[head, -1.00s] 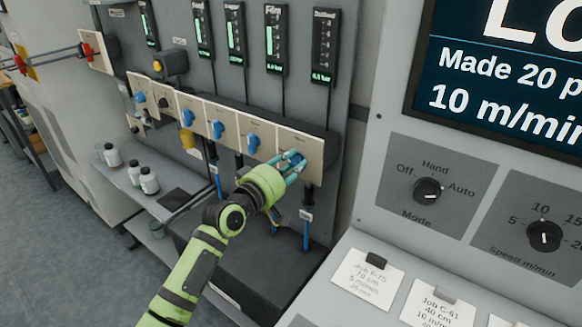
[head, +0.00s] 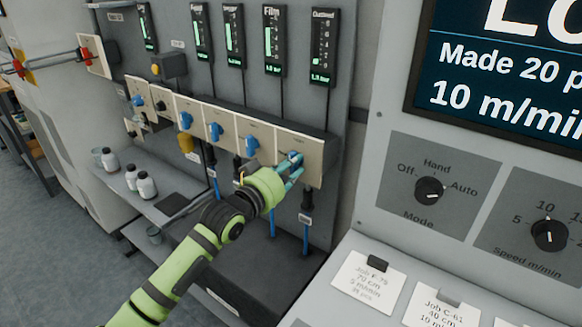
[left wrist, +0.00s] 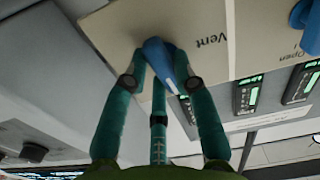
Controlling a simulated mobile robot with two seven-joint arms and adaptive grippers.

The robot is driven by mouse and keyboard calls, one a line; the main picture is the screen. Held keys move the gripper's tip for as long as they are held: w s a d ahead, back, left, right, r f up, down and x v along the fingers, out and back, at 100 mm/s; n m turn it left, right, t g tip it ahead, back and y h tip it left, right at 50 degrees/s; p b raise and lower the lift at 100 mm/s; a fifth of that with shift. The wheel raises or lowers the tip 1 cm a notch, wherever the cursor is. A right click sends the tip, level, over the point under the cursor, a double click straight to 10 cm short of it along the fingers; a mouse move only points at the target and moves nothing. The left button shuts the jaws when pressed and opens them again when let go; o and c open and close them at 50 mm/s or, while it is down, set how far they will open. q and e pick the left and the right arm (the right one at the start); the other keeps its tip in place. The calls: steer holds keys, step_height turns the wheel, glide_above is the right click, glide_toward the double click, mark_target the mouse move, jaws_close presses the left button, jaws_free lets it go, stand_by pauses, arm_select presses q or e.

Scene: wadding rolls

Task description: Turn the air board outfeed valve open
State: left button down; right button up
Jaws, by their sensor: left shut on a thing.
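The outfeed valve is the rightmost plate (head: 312,165) in the row, below the gauge marked Outfeed (head: 324,46). Its blue handle (head: 295,156) is mostly covered by my left gripper (head: 292,170). In the left wrist view the blue handle (left wrist: 158,58) sits between the teal fingers of my left gripper (left wrist: 157,85), which are shut on it. The word Vent shows on the plate beside the handle. The Outfeed gauge has a little green at its bottom and seems to read a little above 1 bar. My right gripper is not in view.
Other valve plates with blue handles (head: 251,145) run leftward, close to my left gripper. A shelf (head: 140,205) with white bottles (head: 146,185) is below left. The console with the mode knob (head: 429,190) stands at the right.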

arm_select(q)
steer(key=shift+m, duration=0.6)
steer(key=c, duration=1)
jaws_free()
steer(key=v, duration=1.2)
